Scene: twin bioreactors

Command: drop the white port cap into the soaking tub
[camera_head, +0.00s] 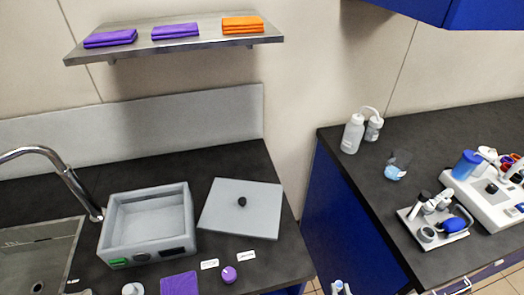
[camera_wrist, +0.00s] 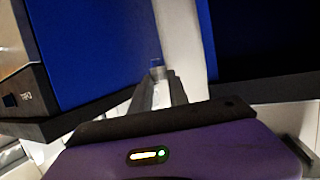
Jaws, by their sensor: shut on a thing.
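My gripper (camera_wrist: 161,92) shows in the wrist view, its narrow fingers closed together beyond the purple housing. A small pale thing (camera_wrist: 157,70) is at the fingertips; it is dim and partly hidden, and I take it to be the white port cap. The soaking tub seems to be the open grey box (camera_head: 190,212) on the left counter in the head view, beside the sink. No cap is visible in it. The gripper cannot be made out clearly in the head view, so its distance from the tub cannot be told.
A flat grey lid (camera_head: 262,204) with a black knob lies right of the tub. A purple cloth (camera_head: 179,285) and a purple knob (camera_head: 229,274) are in front. The tap (camera_head: 72,183) curves in from the left. A floor gap separates the right counter (camera_head: 345,178), holding bottles and instruments.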

